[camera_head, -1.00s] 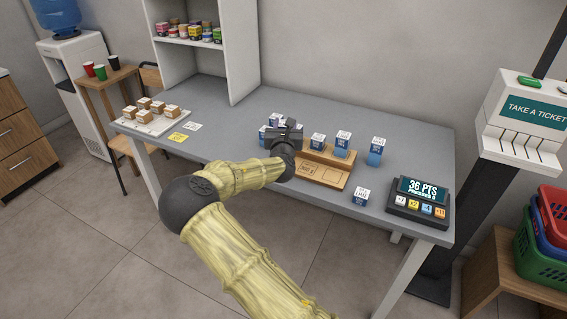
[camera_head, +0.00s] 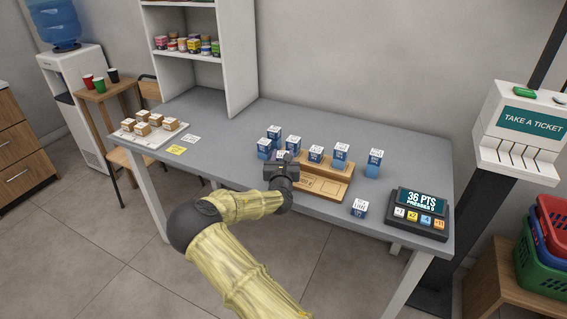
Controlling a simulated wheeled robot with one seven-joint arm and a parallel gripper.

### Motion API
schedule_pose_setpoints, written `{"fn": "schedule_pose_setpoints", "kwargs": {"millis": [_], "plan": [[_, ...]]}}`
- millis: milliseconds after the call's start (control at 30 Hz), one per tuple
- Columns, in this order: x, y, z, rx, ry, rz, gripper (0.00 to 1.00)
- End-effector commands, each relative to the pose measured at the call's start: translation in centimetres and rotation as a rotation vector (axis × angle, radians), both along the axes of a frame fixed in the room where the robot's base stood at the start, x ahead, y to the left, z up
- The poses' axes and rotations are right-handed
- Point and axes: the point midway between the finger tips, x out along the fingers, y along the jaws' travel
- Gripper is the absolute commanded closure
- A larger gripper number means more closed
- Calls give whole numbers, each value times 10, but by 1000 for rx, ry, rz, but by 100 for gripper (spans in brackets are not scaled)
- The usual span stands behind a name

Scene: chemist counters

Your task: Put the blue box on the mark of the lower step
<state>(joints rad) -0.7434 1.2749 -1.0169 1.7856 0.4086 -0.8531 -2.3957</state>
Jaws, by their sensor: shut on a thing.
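One box (camera_head: 341,153) stands at the upper step. My gripper (camera_head: 283,163) is at the stand's left end, shut on a blue box (camera_head: 281,155) that shows just behind the jaws. The jaws and wrist hide most of this box and the stand's left part.
A points display with buttons (camera_head: 418,212) sits at the table's right front. A white tray of brown boxes (camera_head: 150,138) and yellow and white notes (camera_head: 176,149) lie at the left. A white shelf (camera_head: 240,70) stands at the back. The table's left middle is clear.

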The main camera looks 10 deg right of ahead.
Motion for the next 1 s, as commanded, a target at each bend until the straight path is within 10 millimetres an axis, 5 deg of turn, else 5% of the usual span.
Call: {"fn": "schedule_pose_setpoints", "kwargs": {"millis": [167, 567, 600, 667, 1000], "plan": [[0, 0, -24, 1, 1, 0, 87], [0, 0, -29, 0, 0, 0, 87], [0, 0, -28, 1, 1, 0, 54], [0, 0, -28, 1, 1, 0, 43], [0, 0, -26, 1, 1, -1, 40]]}}
